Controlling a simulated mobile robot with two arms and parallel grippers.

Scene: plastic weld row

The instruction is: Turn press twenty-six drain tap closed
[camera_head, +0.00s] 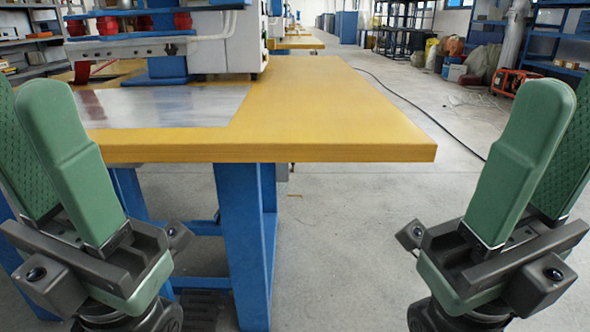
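A blue and white press (222,45) stands on a yellow-topped bench (330,115) at the upper left, cut off by the top edge. I cannot make out a drain tap or the number twenty-six on it. My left gripper (24,100) is raised at the left edge, in front of the bench, with its green fingers apart and nothing between them. My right gripper (570,95) is raised at the right edge, beyond the bench's right end, also with green fingers apart and empty. Both are clear of the press.
A grey metal plate (165,106) lies on the bench top. Blue bench legs (247,240) stand below. A dark cable (425,112) runs along the floor to the right. Shelves and a red-framed machine (515,82) stand at the back right. The grey floor (345,240) between my grippers is free.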

